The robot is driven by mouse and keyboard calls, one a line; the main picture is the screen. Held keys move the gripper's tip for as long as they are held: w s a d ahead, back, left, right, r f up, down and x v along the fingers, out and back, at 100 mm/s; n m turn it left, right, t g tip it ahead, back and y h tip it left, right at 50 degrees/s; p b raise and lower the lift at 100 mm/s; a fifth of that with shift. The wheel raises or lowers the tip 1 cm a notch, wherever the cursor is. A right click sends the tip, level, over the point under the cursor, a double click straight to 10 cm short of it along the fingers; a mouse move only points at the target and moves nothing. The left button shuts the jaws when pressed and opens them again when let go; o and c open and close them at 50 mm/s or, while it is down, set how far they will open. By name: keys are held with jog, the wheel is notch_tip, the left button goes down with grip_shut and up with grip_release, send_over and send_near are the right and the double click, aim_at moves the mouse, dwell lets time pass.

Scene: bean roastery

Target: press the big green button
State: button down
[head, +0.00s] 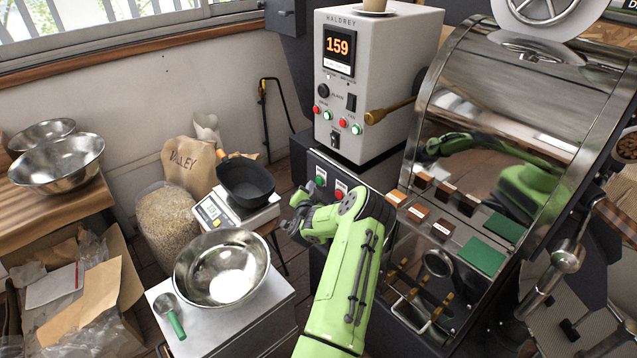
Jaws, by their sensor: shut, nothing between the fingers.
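A big green button (320,178) sits on a white plate on the dark lower panel (322,163) of the roasting machine. A red button (340,192) on a similar plate is just right of it and a little lower. My gripper (290,227) is at the end of the green arm, left of and below the two buttons in the picture. It is shut and empty. It appears apart from the green button; the depth gap between them is hard to judge. Nothing covers the green button.
Smaller red and green buttons line the white control box (380,80) reading 159. A scale (222,215) with a black pan (246,181) stands left of my gripper. A steel bowl (221,268) and green-handled scoop (168,309) rest on a white-topped cabinet. Sample trays (435,215) lie right.

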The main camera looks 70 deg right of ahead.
jog(key=shift+s+d, duration=0.15)
jog(key=shift+d, duration=0.1)
jog(key=shift+s+d, duration=0.2)
jog(key=shift+d, duration=0.15)
dwell(0.6)
jog(key=shift+a, duration=0.1)
jog(key=shift+w+a+p, duration=0.4)
jog(key=shift+a, duration=0.25)
jog(key=shift+a, duration=0.1)
jog(key=a+p, duration=0.1)
jog(key=w+a+p, duration=0.1)
jog(key=a, duration=0.1)
jog(key=w+a+p, duration=0.1)
jog(key=p, duration=0.1)
jog(key=shift+w+a, duration=0.1)
jog(key=shift+a, duration=0.05)
dwell(0.8)
